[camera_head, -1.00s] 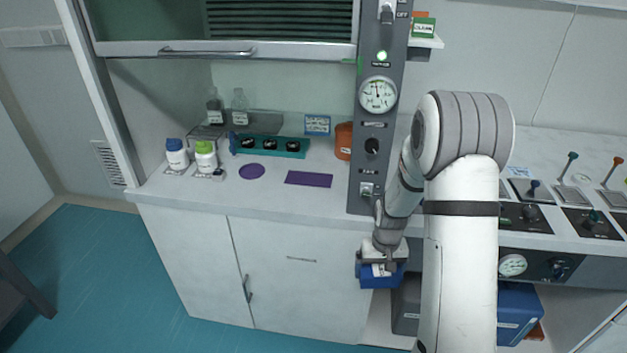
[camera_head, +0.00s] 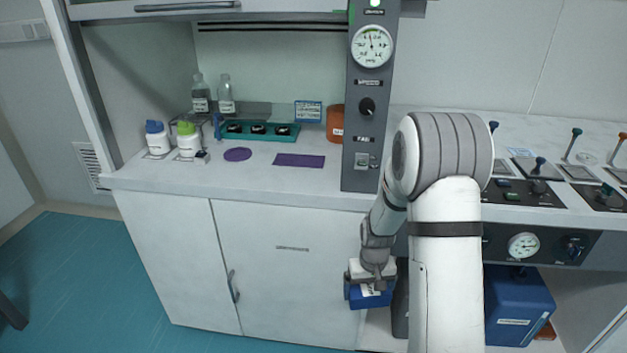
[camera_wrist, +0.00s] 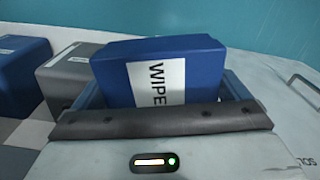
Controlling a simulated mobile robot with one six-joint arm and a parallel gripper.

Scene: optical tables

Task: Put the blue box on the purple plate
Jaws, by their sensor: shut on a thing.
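My gripper (camera_head: 371,283) is shut on the blue box (camera_head: 369,299), low in front of the cabinet and below the counter edge. In the wrist view the blue box (camera_wrist: 205,68) has a white label reading "WIPE", and its lower part is hidden by my gripper. Two flat purple pieces lie on the counter, apart from the box and up to its left. One is a round purple plate (camera_head: 237,154). The other is a rectangular purple plate (camera_head: 299,160). Both look bare.
Behind the plates is a teal rack (camera_head: 258,130). White bottles (camera_head: 188,139) stand left and an orange-brown container (camera_head: 335,123) stands right. A grey gauge column (camera_head: 368,120) rises beside the counter (camera_head: 200,183). A blue bin (camera_head: 519,305) stands below right.

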